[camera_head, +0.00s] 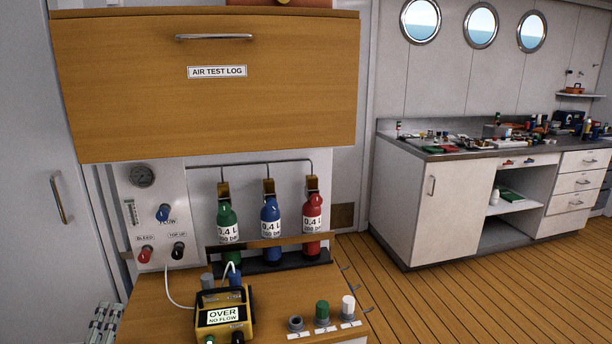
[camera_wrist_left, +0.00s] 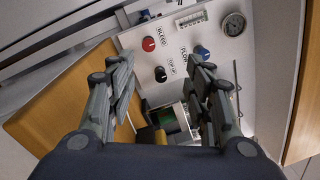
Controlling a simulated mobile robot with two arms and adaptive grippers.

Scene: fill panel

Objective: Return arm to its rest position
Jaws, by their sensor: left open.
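My left gripper (camera_head: 104,318) shows at the bottom left edge of the head view, low beside the wooden bench. In the left wrist view my left gripper (camera_wrist_left: 160,72) is open, with its two grey fingers spread and nothing between the tips. Beyond the fingers is the white control panel (camera_wrist_left: 172,62), seen tilted, with a red bleed knob (camera_wrist_left: 149,44), a black top up knob (camera_wrist_left: 160,74) and a blue flow knob (camera_wrist_left: 202,52). The head view shows the panel (camera_head: 130,185) upright, left of the bottles. My right gripper is in neither view.
A yellow meter (camera_head: 222,313) reading "OVER NO FLOW" stands on the wooden bench (camera_head: 265,300). Green, blue and red bottles (camera_head: 270,220) stand behind it. A wooden "AIR TEST LOG" cabinet (camera_head: 210,110) overhangs the panel. Open plank floor (camera_head: 440,300) lies to the right.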

